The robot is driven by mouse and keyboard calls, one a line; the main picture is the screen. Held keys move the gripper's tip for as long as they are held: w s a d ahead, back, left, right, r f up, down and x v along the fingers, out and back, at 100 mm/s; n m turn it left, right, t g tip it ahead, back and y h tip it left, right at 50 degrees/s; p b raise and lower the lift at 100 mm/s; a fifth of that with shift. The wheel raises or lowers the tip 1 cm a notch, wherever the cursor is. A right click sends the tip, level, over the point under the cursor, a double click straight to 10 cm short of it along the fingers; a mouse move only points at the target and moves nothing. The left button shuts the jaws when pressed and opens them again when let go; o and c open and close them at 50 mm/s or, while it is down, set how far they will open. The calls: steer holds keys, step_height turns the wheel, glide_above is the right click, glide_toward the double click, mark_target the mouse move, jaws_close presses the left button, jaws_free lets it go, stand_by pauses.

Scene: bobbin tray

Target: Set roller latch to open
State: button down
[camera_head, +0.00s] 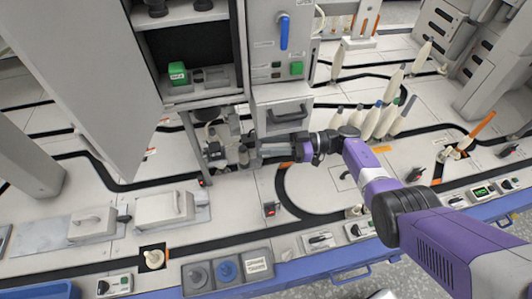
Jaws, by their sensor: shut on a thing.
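My gripper (262,149) reaches in from the right, at the left end of my purple and black arm. Its fingers are shut on a small grey part at the roller fixture (216,152), which appears to be the roller latch. The fixture stands under the grey cabinet, with pale rollers and a dark bracket. The fingers hide most of the held part, so its exact position, open or closed, cannot be told.
A grey drawer front (287,117) with a dark handle is just above my gripper. A tall cabinet door (85,75) stands open at the left. Several cream bobbins (372,122) stand behind my arm.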

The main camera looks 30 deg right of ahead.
steer(key=shift+w+d+n+g+y+b, duration=0.1)
steer(key=shift+n+g+y+b, duration=0.2)
steer(key=shift+n+g+b, duration=0.3)
steer(key=c, duration=1.1)
jaws_free()
steer(key=shift+b+v, duration=0.8)
steer(key=shift+v, duration=3.15)
steer(key=shift+d+r, duration=0.1)
